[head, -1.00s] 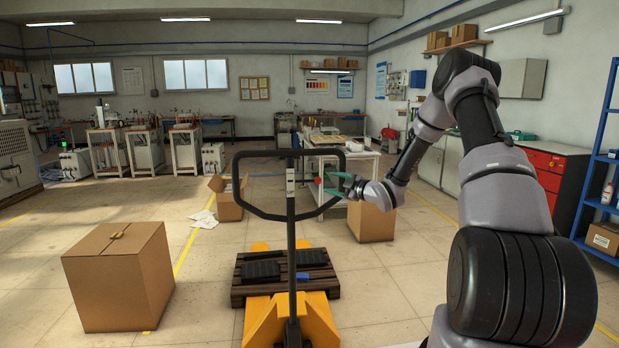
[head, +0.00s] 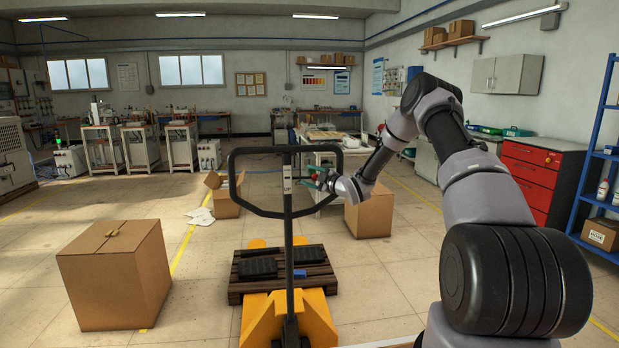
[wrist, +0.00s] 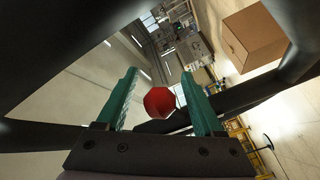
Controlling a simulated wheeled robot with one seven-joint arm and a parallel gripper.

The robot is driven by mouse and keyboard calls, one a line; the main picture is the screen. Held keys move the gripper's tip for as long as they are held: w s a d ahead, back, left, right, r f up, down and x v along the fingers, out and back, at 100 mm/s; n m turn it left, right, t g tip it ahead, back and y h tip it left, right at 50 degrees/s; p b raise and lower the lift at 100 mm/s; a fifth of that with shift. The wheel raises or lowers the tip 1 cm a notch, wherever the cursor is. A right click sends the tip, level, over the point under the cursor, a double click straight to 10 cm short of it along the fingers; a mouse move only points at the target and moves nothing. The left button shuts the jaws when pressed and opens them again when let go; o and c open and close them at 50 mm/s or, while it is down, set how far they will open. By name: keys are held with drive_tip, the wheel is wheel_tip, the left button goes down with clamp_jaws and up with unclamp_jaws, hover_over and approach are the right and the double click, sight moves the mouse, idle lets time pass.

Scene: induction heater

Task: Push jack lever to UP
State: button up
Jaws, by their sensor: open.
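The yellow pallet jack (head: 285,315) stands in front of me with its dark upright handle (head: 289,240) ending in a loop. A pale label with lettering (head: 287,178) is on the handle's stem inside the loop. My gripper (head: 314,178) is at the right part of the loop, close to the stem, with green fingers. In the wrist view a red knob (wrist: 160,102), apparently the lever's end, sits between the open fingers of my gripper (wrist: 159,75). The fingers stand on both sides of it; whether they touch it I cannot tell. The lever's shaft is mostly hidden.
Dark loop bars pass close around my gripper in the wrist view. A wooden pallet (head: 250,291) lies on the jack's forks. A large cardboard box (head: 105,280) stands at left, another box (head: 370,215) behind at right. Open floor (head: 210,290) lies between the left box and the jack.

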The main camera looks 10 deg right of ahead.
drive_tip(key=shift+c, duration=0.3)
clamp_jaws()
idle(1.2)
